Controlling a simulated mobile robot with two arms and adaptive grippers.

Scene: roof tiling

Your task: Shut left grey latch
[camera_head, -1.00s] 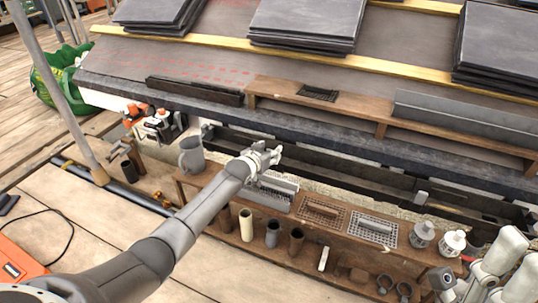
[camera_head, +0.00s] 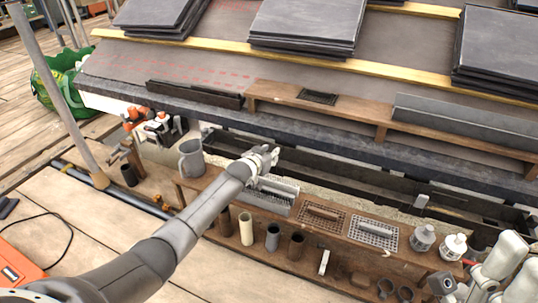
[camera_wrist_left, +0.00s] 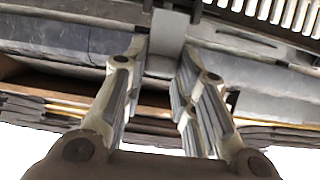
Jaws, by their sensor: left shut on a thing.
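My left gripper (camera_head: 270,155) reaches in from the left to the dark gutter (camera_head: 345,178) under the roof edge. In the left wrist view, its fingers (camera_wrist_left: 162,70) are closed on a flat grey piece, which looks like the left grey latch (camera_wrist_left: 167,32). The gripper covers this latch in the head view, so its angle cannot be told. A similar small grey latch (camera_head: 422,199) stands on the gutter farther right. Pale parts of my right arm show at the lower right, and its fingers cannot be made out.
Slate stacks (camera_head: 305,28) lie on the roof above. An orange case (camera_head: 18,268) is at lower left.

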